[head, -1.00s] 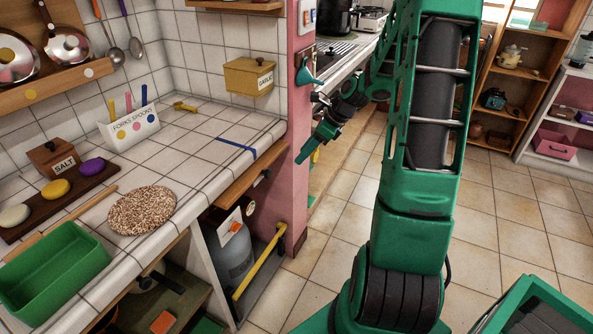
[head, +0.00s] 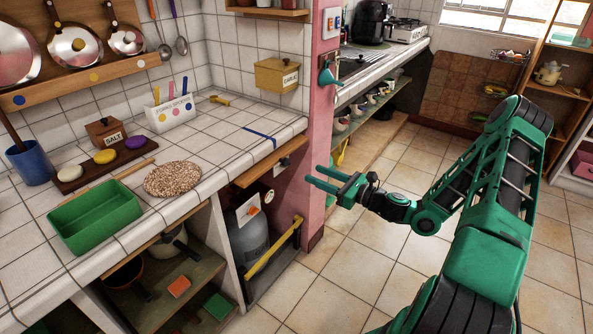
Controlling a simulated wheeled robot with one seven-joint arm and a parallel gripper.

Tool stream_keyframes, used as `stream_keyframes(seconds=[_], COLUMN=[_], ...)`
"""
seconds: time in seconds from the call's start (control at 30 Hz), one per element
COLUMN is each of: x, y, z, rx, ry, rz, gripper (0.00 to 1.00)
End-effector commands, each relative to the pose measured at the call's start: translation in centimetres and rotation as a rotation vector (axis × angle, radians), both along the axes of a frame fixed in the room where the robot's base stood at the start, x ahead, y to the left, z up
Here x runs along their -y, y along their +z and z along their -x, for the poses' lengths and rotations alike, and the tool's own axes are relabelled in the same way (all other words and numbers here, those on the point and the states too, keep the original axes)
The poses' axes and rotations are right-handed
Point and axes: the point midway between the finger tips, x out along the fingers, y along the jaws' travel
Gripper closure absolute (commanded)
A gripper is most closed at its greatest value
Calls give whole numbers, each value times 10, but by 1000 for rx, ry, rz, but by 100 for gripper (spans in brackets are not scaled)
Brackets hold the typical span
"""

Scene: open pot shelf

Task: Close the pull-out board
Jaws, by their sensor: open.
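The pull-out board (head: 262,170) is a thin wooden panel just under the tiled counter's right part. It sticks out past the counter's front edge, and a dark knob (head: 284,162) shows on its front. My gripper (head: 314,177) is open and empty, with two green fingers pointing left toward the board's front. In the picture it is right of the knob, with a gap between them, and it appears not to touch the board.
The tiled counter (head: 215,140) holds a green tub (head: 95,217), a speckled round mat (head: 172,179) and a salt box (head: 105,132). Below the board is a grey gas cylinder (head: 250,243) behind a yellow bar (head: 270,250). A pink post (head: 322,120) stands behind my gripper. The tiled floor is clear.

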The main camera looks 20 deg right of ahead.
Motion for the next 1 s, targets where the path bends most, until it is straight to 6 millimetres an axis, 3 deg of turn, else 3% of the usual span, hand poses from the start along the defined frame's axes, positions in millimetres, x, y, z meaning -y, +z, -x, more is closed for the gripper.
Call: stream_keyframes(seconds=[0.17, 0.6, 1.0], x=[-15, -67, -80], y=[1, 1, 1], z=[-11, -70, -89], rx=[5, 4, 3], ry=[7, 19, 18], rz=[-3, -3, -3], gripper=[58, 58, 58])
